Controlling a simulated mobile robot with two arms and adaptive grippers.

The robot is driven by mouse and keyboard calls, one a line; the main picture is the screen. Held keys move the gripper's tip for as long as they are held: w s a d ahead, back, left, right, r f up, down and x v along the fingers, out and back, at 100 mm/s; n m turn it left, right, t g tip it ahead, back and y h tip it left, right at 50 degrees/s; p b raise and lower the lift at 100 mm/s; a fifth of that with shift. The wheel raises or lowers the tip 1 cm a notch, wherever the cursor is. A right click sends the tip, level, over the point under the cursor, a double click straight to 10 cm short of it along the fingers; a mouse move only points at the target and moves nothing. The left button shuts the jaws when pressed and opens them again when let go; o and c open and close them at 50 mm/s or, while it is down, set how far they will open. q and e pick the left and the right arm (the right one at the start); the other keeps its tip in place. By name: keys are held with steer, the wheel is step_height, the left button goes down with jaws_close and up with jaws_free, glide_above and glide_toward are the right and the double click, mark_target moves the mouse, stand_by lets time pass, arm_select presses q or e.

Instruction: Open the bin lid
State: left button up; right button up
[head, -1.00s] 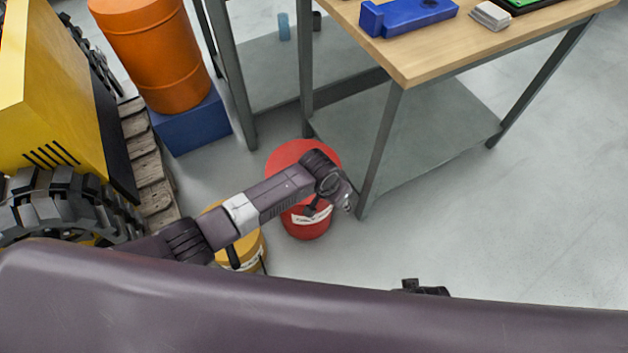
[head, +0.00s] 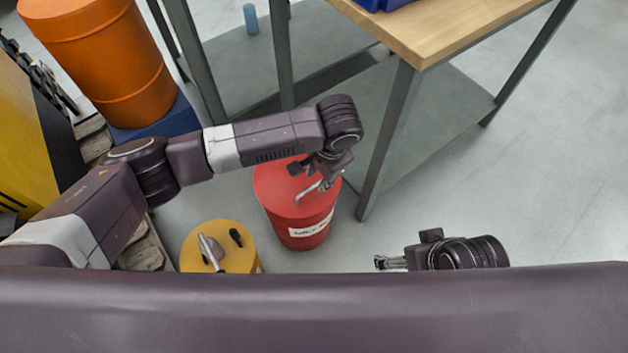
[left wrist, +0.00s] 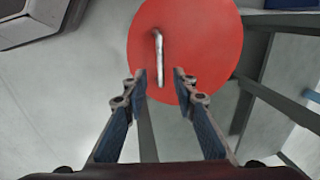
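The red bin (head: 300,228) with a white label stands upright on the floor, its flat red lid (head: 272,190) on top. A pale bar handle (head: 307,191) lies across the lid; it also shows in the left wrist view (left wrist: 158,55). My left gripper (head: 308,174) is over the lid, pointing down. In the left wrist view the left gripper (left wrist: 160,82) is open and empty, with the handle's near end between the fingertips in the picture; I cannot tell whether they touch. My right gripper (head: 388,262) is low at the right, away from the bin; its finger gap is unclear.
A yellow bin (head: 232,258) with a handle and a small black item on top stands left of the red one. The workbench leg (head: 388,140) is close on the right. An orange drum (head: 105,60) stands behind left. The floor at right is clear.

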mark_target(314, 185)
arm_select(q)
steer(key=shift+w+a+f+b, duration=0.1)
steer(key=shift+w+f+b, duration=0.05)
steer(key=shift+f, duration=0.6)
steer(key=shift+w+a+f+b, duration=0.1)
steer(key=shift+f+b, duration=0.1)
steer(key=shift+f, duration=0.55)
steer(key=shift+w+a+f+b, duration=0.1)
steer(key=shift+w+f+b, duration=0.05)
steer(key=shift+f, duration=0.6)
steer(key=shift+c, duration=0.4)
jaws_close()
